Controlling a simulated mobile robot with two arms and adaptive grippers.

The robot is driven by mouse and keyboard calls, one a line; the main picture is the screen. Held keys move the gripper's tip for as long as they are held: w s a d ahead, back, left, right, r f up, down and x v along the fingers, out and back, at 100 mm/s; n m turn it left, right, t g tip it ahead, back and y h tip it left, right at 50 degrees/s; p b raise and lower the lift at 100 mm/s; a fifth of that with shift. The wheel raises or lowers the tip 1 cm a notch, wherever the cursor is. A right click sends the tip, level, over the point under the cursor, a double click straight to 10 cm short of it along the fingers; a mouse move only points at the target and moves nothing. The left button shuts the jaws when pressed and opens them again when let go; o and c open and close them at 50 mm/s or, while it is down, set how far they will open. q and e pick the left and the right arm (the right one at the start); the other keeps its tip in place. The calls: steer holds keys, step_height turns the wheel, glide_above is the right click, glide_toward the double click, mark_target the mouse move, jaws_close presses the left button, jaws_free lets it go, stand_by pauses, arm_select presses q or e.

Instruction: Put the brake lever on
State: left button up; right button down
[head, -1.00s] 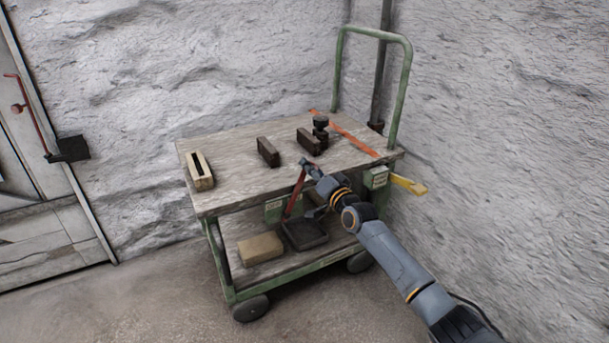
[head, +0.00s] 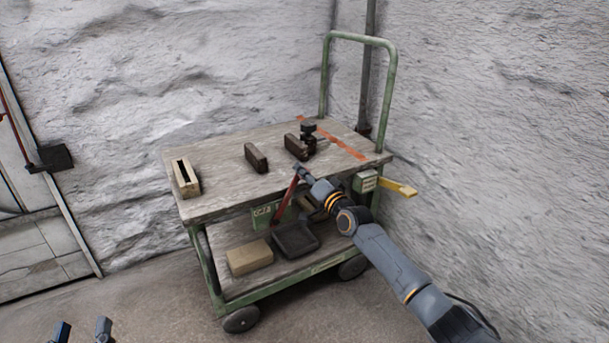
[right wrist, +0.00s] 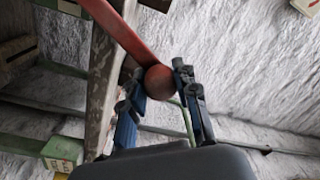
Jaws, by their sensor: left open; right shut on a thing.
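A red lever (head: 287,197) stands at the front edge of the green cart, tilted with its upper end to the right. A label plate (head: 266,214) sits beside it. In the right wrist view the red lever (right wrist: 118,28) ends in a round red knob (right wrist: 159,82). My right gripper (head: 304,173) is at the lever's upper end, its fingers shut around the knob, as the right wrist view also shows (right wrist: 157,78). My left gripper (head: 82,332) is open and empty at the bottom left, far from the cart.
The cart's wooden top (head: 222,179) bears dark blocks (head: 256,158), a slotted pale block (head: 186,178) and a black knobbed piece (head: 308,134). A yellow handle (head: 398,187) juts from the cart's right side. A tan block (head: 249,257) and a black tray (head: 296,238) are on the lower shelf.

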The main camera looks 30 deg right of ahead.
steer(key=c, duration=1)
jaws_free()
steer(key=shift+d+f, duration=0.15)
steer(key=shift+d, duration=0.05)
steer(key=shift+s+a, duration=0.1)
steer(key=shift+s, duration=0.3)
steer(key=s, duration=0.7)
steer(key=s+d, duration=0.1)
steer(key=s, duration=0.3)
steer(key=shift+s+f, duration=0.1)
steer(key=shift+f, duration=0.15)
